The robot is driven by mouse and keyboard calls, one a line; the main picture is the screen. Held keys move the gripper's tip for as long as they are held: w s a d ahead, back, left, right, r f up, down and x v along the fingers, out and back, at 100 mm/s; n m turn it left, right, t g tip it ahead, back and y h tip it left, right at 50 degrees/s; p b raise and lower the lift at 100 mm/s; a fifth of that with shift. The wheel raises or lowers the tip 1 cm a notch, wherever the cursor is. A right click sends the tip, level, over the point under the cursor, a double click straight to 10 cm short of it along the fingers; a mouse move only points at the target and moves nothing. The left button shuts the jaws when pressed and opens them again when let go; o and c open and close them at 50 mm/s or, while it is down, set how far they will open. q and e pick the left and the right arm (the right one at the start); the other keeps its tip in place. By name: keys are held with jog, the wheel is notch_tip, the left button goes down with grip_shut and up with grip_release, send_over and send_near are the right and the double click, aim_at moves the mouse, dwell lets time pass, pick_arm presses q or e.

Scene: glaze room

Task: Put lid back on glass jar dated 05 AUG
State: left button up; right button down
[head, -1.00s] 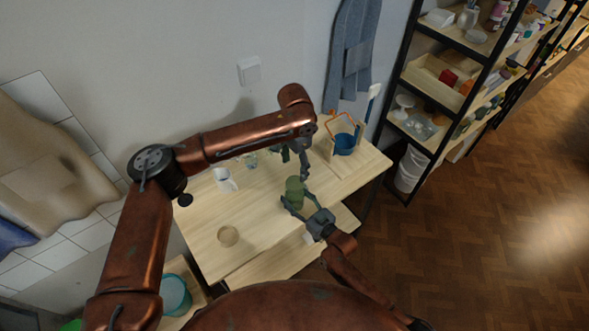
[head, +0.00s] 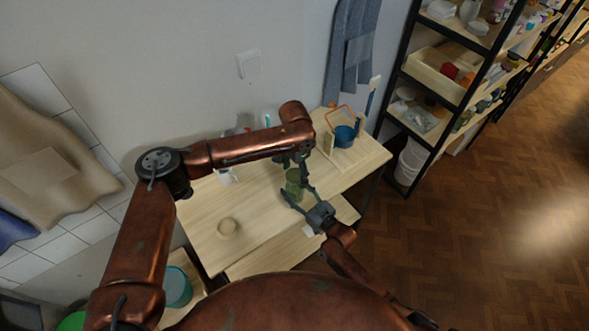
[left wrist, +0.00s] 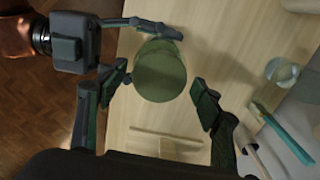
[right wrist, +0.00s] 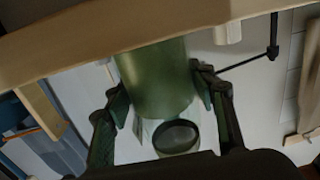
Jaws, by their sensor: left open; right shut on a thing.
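A green glass jar (head: 294,184) stands upright on or just above the table, with my right gripper (head: 298,193) shut on its side. It also shows between the right fingers in the right wrist view (right wrist: 158,80). My left gripper (head: 293,163) is open right over the jar. In the left wrist view, the jar's round green top (left wrist: 160,75) lies between the open left fingers. I cannot tell whether that top is a lid or the jar's own rim. No date is readable.
The table (head: 265,215) has clear room between the tan thing and the jar. A blue pot (head: 344,136) stands at the back right by a wooden frame. A clear glass (left wrist: 282,71) stands beyond the left fingers. A shelf rack (head: 440,75) stands to the right.

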pick_arm(q)
jog(key=shift+c, duration=0.7)
jog(key=c, duration=1.1)
jog(key=o, duration=1.4)
jog(key=shift+c, duration=0.2)
notch_tip(320, 180, up, 12)
pick_arm(e)
jog(key=c, duration=0.8)
grip_release()
